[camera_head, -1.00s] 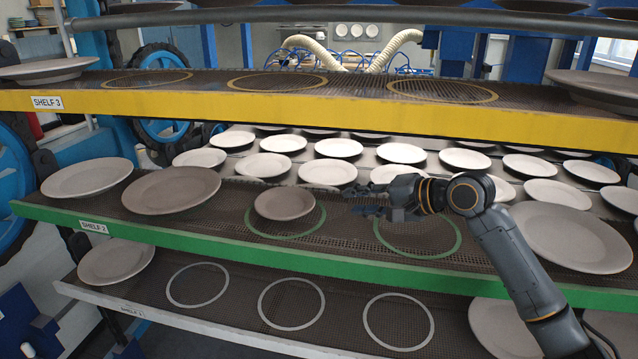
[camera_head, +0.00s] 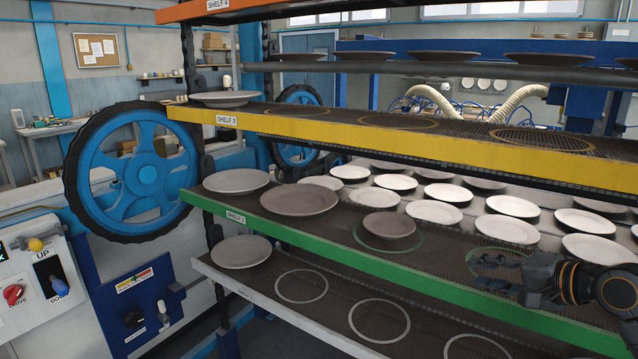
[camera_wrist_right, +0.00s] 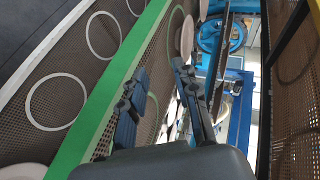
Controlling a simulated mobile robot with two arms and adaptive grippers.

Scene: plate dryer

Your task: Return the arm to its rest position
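My right gripper (camera_head: 489,274) is at the lower right of the head view, over the green-edged shelf 2 (camera_head: 330,250), pointing left. In the right wrist view (camera_wrist_right: 158,68) its two fingers stand apart with nothing between them. A small brown plate (camera_head: 389,225) lies on shelf 2 within a green ring, left of the gripper and apart from it. My right arm is cut off by the right edge of the head view. My left gripper is not in view.
Larger plates (camera_head: 298,199) lie at the left of shelf 2. The yellow-edged shelf 3 (camera_head: 400,143) is above the gripper. The lowest shelf (camera_head: 325,327) has empty white rings. A large blue wheel (camera_head: 140,172) and a control panel (camera_head: 45,283) stand at left.

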